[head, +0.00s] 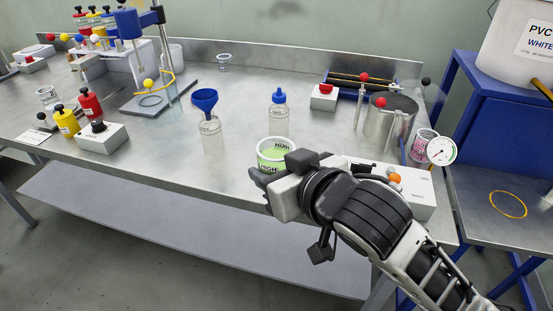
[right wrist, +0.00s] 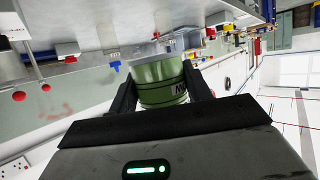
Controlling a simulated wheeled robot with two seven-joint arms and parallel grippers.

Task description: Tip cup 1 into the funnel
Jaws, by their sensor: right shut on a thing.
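My right gripper (head: 279,168) is shut on a clear cup (head: 270,149) with green contents and dark lettering. I cannot read a number on it. The right wrist view shows the green cup (right wrist: 158,78) between the two black fingers. In the head view the cup is near the table's front edge and looks roughly upright; whether it touches the table I cannot tell. The blue funnel (head: 204,97) sits in the mouth of a clear bottle (head: 211,136), left of the cup and apart from it. My left gripper is not in view.
A blue-capped bottle (head: 279,115) stands behind the cup, right of the funnel. A white box with a black knob (head: 103,137) is left of the funnel bottle. A metal pot (head: 389,125) and a pressure gauge (head: 441,151) are at the right. The worktop (head: 165,150) between is bare.

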